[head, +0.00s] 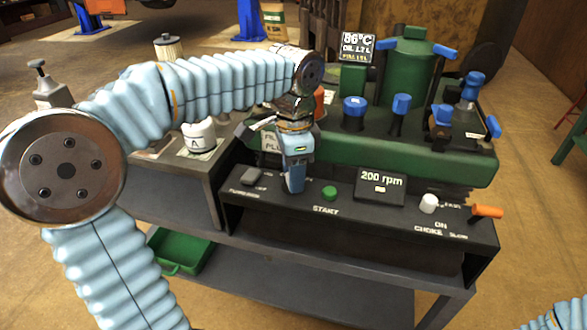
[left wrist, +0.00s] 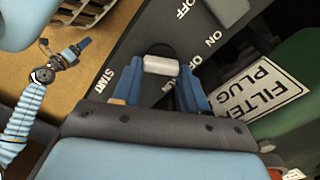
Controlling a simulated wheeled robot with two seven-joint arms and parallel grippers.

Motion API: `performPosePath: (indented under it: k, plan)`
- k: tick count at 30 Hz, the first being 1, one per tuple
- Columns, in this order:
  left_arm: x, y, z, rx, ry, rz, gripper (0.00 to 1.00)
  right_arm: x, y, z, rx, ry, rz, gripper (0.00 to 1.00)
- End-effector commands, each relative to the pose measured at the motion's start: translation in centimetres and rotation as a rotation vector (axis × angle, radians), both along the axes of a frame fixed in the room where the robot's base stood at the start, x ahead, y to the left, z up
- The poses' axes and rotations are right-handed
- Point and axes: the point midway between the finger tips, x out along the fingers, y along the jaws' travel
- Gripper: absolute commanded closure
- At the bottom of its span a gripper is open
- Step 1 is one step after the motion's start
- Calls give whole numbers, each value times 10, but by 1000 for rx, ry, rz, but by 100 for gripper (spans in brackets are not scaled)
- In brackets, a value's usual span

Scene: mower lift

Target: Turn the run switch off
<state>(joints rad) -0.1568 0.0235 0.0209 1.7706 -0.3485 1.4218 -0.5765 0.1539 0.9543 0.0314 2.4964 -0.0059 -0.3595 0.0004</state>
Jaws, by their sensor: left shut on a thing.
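The control panel (head: 345,230) carries a row of controls. My left gripper (head: 293,183) is down at the panel, left of the green START button (head: 329,193). In the left wrist view its blue fingers are shut on a pale switch knob (left wrist: 161,66), one finger on each side. I take this knob for the run switch; a label partly covered by a finger ends beside it, and ON and OFF are printed nearby. The gripper hides this knob in the head view. My right gripper (left wrist: 74,52) shows small in the left wrist view, away from the panel; its jaws are unclear.
A display (head: 381,184) reads 200 rpm. A white choke knob (head: 428,203) and orange lever (head: 487,211) are at right. The green machine (head: 405,150) with blue-handled parts stands behind.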

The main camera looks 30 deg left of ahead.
Motion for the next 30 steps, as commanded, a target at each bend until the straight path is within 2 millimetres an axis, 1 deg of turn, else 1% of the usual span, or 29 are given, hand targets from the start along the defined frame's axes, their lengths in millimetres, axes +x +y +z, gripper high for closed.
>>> performPosePath:
  k: [16,17,21,30]
  plan:
    - [1,0,0,1,-2,26,88,0,0,1,0,0,0,12]
    - [1,0,0,1,-2,26,53,0,0,1,0,0,0,12]
    - [0,0,0,0,-1,25,32,0,0,1,0,0,0,12]
    - [0,0,2,0,-1,24,32,0,0,1,0,0,0,12]
